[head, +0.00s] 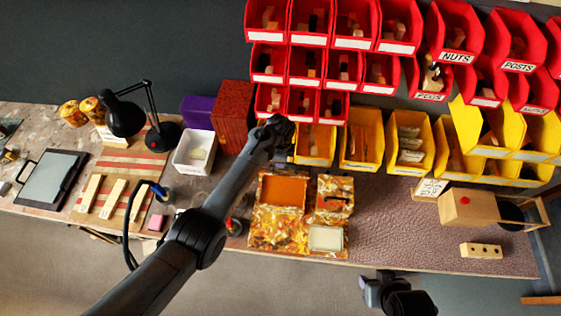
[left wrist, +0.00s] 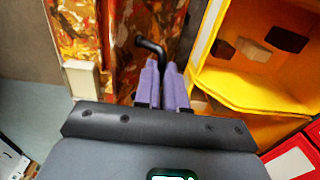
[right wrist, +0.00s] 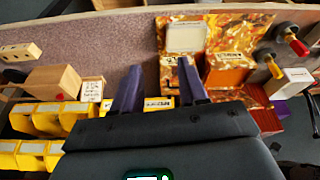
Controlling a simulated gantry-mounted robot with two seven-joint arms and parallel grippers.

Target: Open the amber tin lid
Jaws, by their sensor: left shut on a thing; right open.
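The amber tin (head: 283,190) is a marbled orange box with a flat orange area framed on top, at the back left of a marbled stand (head: 275,238). I cannot tell whether that orange area is lid or inside. It also shows in the right wrist view (right wrist: 228,77), beside a small label. My left gripper (head: 280,128) is behind the tin, near the yellow bins. In the left wrist view its fingers (left wrist: 161,85) are shut on a dark bent handle (left wrist: 150,45) by a marbled panel. My right gripper (head: 374,285) is open and empty, off the bench's front edge.
A second marbled box (head: 335,197) and a cream pad (head: 326,238) stand right of the tin. Yellow bins (head: 361,140) and red bins (head: 353,25) line the back. A white box (head: 194,152) stands left of my left arm.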

